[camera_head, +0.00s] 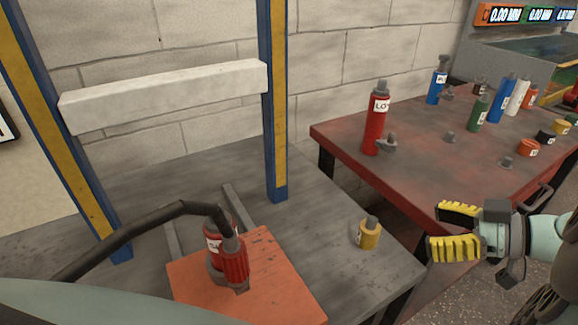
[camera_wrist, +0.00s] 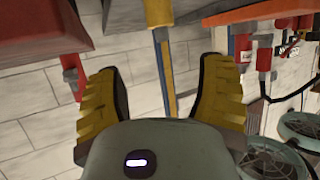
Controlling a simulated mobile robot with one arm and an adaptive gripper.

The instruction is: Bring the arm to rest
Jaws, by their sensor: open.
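My gripper (camera_head: 456,231) is open and empty, with yellow ribbed finger pads. In the head view it is at the right, in front of the red table's near edge and apart from everything on the tables. In the wrist view my gripper (camera_wrist: 163,100) shows both fingers spread wide, with nothing between them but the background wall and a blue and yellow post (camera_wrist: 163,70) beyond. My forearm runs out of the head view at the right edge.
A red table (camera_head: 425,165) carries a tall red bottle (camera_head: 376,125) and several other bottles. A blue and yellow frame (camera_head: 275,100) stands behind.

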